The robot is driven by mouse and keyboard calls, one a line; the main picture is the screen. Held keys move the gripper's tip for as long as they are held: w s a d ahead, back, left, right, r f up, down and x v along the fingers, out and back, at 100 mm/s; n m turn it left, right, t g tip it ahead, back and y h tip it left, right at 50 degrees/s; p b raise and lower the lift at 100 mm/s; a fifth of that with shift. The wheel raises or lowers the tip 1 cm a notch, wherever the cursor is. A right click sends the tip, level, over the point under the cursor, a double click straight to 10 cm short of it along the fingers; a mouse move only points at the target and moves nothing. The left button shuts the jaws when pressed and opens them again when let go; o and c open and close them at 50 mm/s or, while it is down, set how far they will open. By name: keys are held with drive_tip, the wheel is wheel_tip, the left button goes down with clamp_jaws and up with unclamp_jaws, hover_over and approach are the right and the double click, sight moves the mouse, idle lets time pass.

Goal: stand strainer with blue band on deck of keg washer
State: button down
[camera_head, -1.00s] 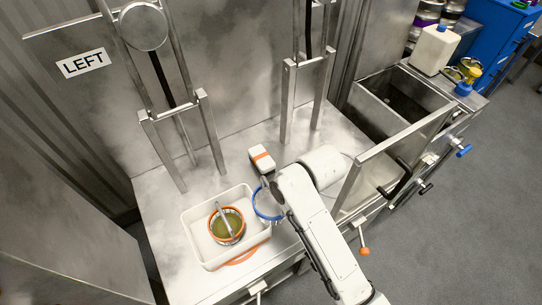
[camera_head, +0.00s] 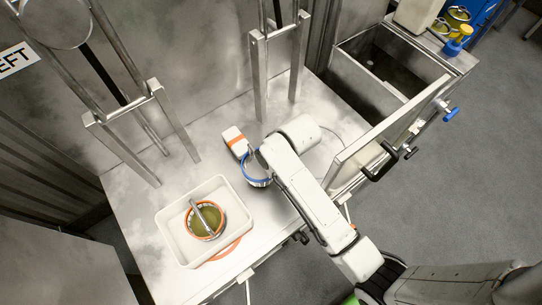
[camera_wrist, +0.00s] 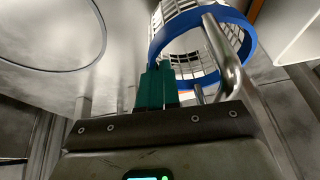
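The strainer with the blue band (camera_head: 258,182) shows in the head view beside my arm, partly hidden by it, over the deck (camera_head: 215,155) of the keg washer. In the wrist view the blue band (camera_wrist: 240,38) and metal mesh fill the top, with the bent metal handle crossing in front. My gripper (camera_wrist: 158,72) has its green fingers close together at the band's near left edge, and they look shut on it. The exact contact is partly hidden. My gripper is hidden behind the arm in the head view. I cannot tell whether the strainer touches the deck.
A white tray (camera_head: 170,222) holding an orange-banded strainer (camera_head: 205,219) sits at the deck's front left. A white block with an orange stripe (camera_head: 234,140) is close beside the blue strainer. Metal frames (camera_head: 160,130) stand behind. A sink (camera_head: 385,70) lies right. Bare deck shows between frames.

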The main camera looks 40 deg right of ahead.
drive_tip(key=shift+f, duration=1.4)
drive_tip(key=shift+f, duration=0.15)
drive_tip(key=c, duration=1.4)
unclamp_jaws()
drive_tip(key=shift+o, duration=0.2)
drive_tip(key=v, duration=1.2)
